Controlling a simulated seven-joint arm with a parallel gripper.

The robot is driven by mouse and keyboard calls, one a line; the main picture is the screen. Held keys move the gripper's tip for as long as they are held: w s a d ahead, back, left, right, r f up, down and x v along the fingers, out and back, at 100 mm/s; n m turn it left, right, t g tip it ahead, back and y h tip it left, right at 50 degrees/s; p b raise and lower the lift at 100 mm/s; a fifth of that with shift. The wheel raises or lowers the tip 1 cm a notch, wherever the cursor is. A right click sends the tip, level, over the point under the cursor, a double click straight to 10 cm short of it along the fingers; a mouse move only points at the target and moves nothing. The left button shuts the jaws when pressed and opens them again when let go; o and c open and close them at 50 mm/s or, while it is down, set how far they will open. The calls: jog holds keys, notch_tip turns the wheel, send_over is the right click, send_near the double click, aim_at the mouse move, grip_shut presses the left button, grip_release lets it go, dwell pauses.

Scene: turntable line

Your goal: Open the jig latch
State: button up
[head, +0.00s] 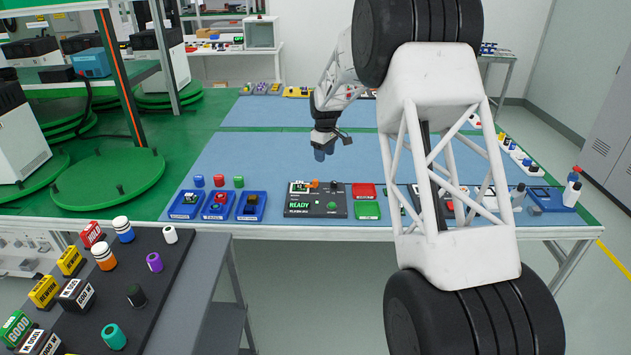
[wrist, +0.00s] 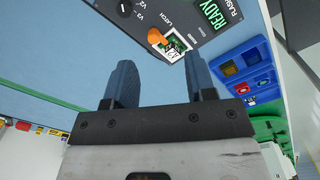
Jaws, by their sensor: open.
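The dark jig (head: 330,208) sits near the front edge of the blue bench, its green display reading READY. The orange latch (head: 313,183) is at its top, beside a small board. In the wrist view the orange latch (wrist: 155,37) lies at the corner of the pocket with the green board (wrist: 176,48), next to the printed word LATCH. My gripper (head: 322,152) hangs above the bench, behind the jig in the head view. Its two blue-grey fingers (wrist: 160,65) are open and empty, apart from the latch. The latch's exact angle is hard to tell.
Blue trays (head: 250,206) stand left of the jig. A red bin (head: 364,190) and a green bin (head: 367,210) stand right of it. A black sloped panel (head: 130,290) with blocks and knobs is at front left. The bench behind the jig is mostly clear.

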jog(key=n, duration=0.1)
send_over(315, 180)
notch_tip(315, 180, down, 7)
jog(key=shift+d+f, duration=0.1)
jog(key=shift+f, duration=0.05)
jog(key=shift+f, duration=0.1)
jog(key=shift+f, duration=3.8)
jog(key=c, duration=0.9)
